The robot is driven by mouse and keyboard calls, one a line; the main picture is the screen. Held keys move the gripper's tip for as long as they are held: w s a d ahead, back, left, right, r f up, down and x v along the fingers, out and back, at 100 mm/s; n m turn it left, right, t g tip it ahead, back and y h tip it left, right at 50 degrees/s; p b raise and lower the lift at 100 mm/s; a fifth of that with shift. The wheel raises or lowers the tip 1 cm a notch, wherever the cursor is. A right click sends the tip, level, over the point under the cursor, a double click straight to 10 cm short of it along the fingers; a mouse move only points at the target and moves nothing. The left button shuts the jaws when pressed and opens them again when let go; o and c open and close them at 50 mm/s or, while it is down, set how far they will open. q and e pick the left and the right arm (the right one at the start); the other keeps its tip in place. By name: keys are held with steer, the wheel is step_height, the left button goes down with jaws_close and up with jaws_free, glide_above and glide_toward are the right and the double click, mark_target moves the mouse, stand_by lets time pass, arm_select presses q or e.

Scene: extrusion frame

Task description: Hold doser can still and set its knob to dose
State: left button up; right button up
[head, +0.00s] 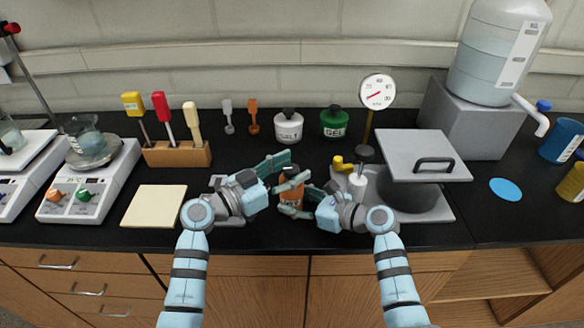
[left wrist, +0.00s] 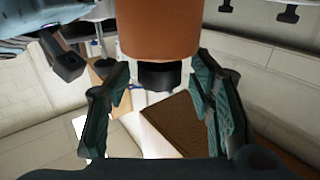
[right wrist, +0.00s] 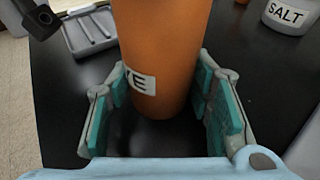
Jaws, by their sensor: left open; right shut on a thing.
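The orange doser can (head: 291,197) is upright, low in front of the middle of the bench in the head view. My right gripper (head: 296,200) is shut on its body; in the right wrist view the can (right wrist: 165,45) fills the space between the fingers, with part of a white label showing. My left gripper (head: 288,169) is open at the can's top. In the left wrist view the can's black knob (left wrist: 160,76) sits in a white collar (left wrist: 187,72) between the spread fingers, with gaps on both sides. The knob's setting marks cannot be read.
Behind stand a white jar (head: 288,127), a green GEL jar (head: 334,122) and a dial gauge (head: 377,92). A cream pad (head: 153,206) lies left.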

arm_select(q)
steer(key=shift+w+d, duration=0.2)
steer(key=shift+d, duration=0.1)
jaws_close()
steer(key=m+g+h, duration=0.1)
steer(key=m+g, duration=0.1)
steer(key=g, duration=0.1)
steer(key=m+g+h, duration=0.2)
steer(key=g, duration=0.1)
steer(key=shift+s+m, duration=0.1)
steer(key=shift+m, duration=0.2)
jaws_free()
steer(key=shift+a, duration=0.1)
steer(key=v, duration=1.2)
